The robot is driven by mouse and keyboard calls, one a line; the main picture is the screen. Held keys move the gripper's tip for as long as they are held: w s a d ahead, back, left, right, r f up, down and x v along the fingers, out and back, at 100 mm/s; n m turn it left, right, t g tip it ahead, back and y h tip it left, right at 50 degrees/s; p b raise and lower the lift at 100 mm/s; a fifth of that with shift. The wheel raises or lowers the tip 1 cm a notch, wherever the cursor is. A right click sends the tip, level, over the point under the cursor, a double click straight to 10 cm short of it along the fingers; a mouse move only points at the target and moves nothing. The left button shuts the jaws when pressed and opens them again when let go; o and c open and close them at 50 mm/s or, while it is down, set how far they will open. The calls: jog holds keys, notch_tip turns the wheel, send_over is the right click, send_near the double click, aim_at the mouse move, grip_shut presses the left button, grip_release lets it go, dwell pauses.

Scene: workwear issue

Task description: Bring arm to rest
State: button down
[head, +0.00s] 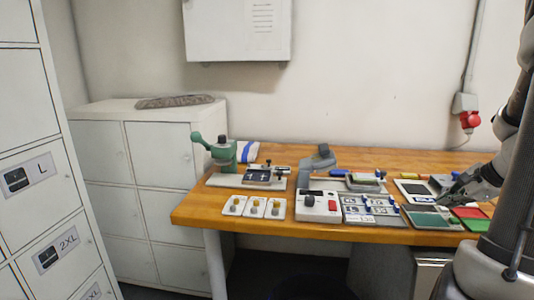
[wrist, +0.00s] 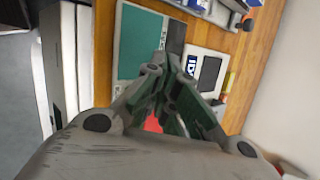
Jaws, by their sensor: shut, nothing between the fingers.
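My gripper (head: 452,191) is at the right end of the wooden table (head: 190,212) in the head view, above the flat pads and cards there. In the wrist view my gripper (wrist: 165,62) has its fingers together with nothing between them. My arm rises along the right edge of the head view. Below the fingers in the wrist view are a teal pad (wrist: 137,45) and a white card with a dark panel (wrist: 208,70). A bit of red shows between the finger links.
A green press (head: 222,152), a grey device with a red button (head: 319,206) and several small items crowd the table. White lockers (head: 150,150) stand at left and a wall cabinet (head: 238,30) hangs above. The table's front left corner is bare.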

jog(key=s+a+r+n+g, duration=0.1)
jog(key=s+a+r+n, duration=0.3)
jog(key=a+n, duration=0.3)
jog(key=s+a+r+n+h, duration=0.1)
jog(key=s+a+r+n, duration=0.3)
jog(key=s+a+n, duration=0.3)
jog(key=s+a+r+n+g, duration=0.1)
jog(key=s+a+r+n, duration=0.4)
jog(key=a+n, duration=0.2)
jog(key=shift+s+a+g+h, duration=0.15)
jog(key=shift+a+g+h, duration=0.15)
jog(key=shift+h, duration=0.1)
